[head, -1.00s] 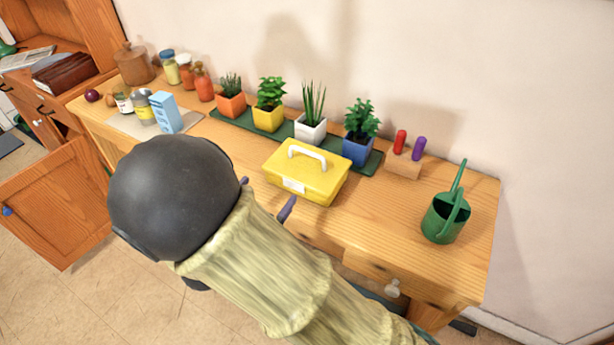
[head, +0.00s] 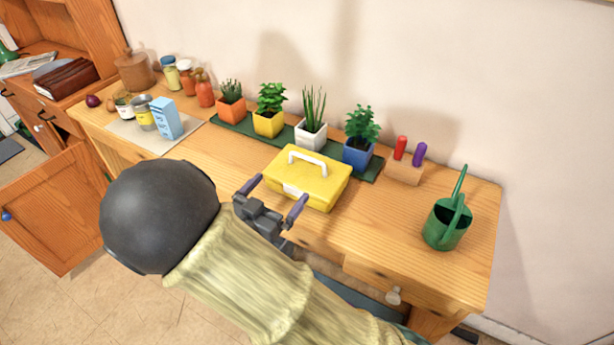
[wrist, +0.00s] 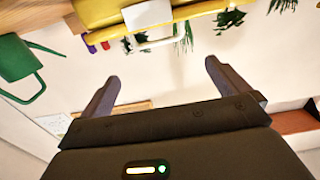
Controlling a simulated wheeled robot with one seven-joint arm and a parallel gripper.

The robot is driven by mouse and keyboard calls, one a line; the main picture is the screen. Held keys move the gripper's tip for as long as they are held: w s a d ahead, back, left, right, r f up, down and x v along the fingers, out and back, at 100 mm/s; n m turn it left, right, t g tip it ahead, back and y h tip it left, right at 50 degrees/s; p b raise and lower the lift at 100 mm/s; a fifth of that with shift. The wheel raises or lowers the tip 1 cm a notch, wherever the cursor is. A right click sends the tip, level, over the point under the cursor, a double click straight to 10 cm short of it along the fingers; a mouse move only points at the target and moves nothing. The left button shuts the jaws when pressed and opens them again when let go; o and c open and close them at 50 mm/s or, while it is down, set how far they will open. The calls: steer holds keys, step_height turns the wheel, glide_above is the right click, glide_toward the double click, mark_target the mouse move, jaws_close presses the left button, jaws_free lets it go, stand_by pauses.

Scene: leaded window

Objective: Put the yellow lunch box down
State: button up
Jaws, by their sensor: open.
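The yellow lunch box (head: 322,185) rests upright on the wooden counter (head: 400,225), near its front edge, with its white handle (head: 305,156) raised on the lid. My gripper (head: 273,194) is open and empty, just in front of and to the left of the box, apart from it. In the wrist view the lunch box (wrist: 155,15) shows at the top, beyond the two spread fingers of my gripper (wrist: 160,80). Nothing is between the fingers.
Potted plants stand on a green mat (head: 235,127) behind the box. A wooden block (head: 403,172) with red and purple pegs and a green watering can (head: 447,222) stand to the right. A blue carton (head: 166,118) stands left. The counter between box and can is clear.

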glide_toward(306, 159)
steer(key=x, duration=0.3)
steer(key=shift+r, duration=0.15)
steer(key=shift+w, duration=0.1)
steer(key=x, duration=0.5)
steer(key=shift+p, duration=0.4)
steer(key=c, duration=1.2)
step_height(306, 159, up, 10)
steer(key=shift+p, duration=0.4)
